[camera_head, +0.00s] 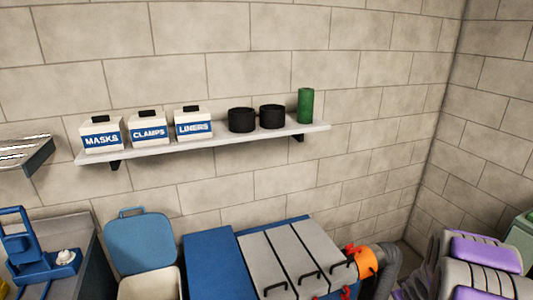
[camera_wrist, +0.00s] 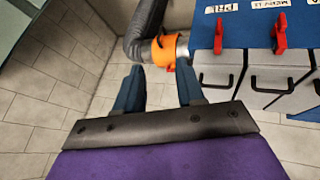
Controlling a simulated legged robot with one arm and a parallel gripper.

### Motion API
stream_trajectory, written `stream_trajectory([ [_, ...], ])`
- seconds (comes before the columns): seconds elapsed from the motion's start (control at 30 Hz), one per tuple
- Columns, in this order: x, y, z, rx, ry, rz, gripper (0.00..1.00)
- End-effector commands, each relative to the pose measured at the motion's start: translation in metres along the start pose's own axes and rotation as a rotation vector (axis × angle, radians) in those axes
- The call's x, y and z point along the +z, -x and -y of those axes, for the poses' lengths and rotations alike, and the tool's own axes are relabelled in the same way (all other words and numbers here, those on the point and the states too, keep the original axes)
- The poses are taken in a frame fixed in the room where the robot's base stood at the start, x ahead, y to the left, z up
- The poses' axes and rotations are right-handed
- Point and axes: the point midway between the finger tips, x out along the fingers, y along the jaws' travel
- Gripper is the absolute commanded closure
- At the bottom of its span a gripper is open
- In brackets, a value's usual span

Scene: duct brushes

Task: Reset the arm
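My gripper (camera_wrist: 160,76) shows in the wrist view, with two blue fingers standing apart and nothing held between them. Past the fingertips are an orange collar (camera_wrist: 166,50) and a dark ribbed hose (camera_wrist: 142,28), joined to a blue and grey unit (camera_wrist: 203,36). I cannot tell how far the fingers are from the collar. In the head view my purple and grey arm parts are at the lower right; the gripper fingers do not show there.
A wall shelf (camera_head: 205,145) holds boxes marked MASKS (camera_head: 101,132), CLAMPS (camera_head: 148,127) and LINERS (camera_head: 193,123), two black cylinders and a green can (camera_head: 305,105). Below are an open blue-lidded bin (camera_head: 141,242) and the unit with grey handled panels (camera_head: 295,255).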

Motion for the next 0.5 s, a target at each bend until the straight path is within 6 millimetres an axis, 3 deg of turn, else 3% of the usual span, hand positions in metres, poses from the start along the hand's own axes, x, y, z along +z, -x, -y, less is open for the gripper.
stream_trajectory([
  [0.03, -0.006, 0.019, 0.002, 0.017, -0.005, 0.025, 0.62],
  [0.27, -0.008, 0.096, 0.021, 0.053, -0.064, 0.163, 0.62],
  [0.5, 0.007, 0.179, 0.064, 0.037, -0.136, 0.298, 0.62],
])
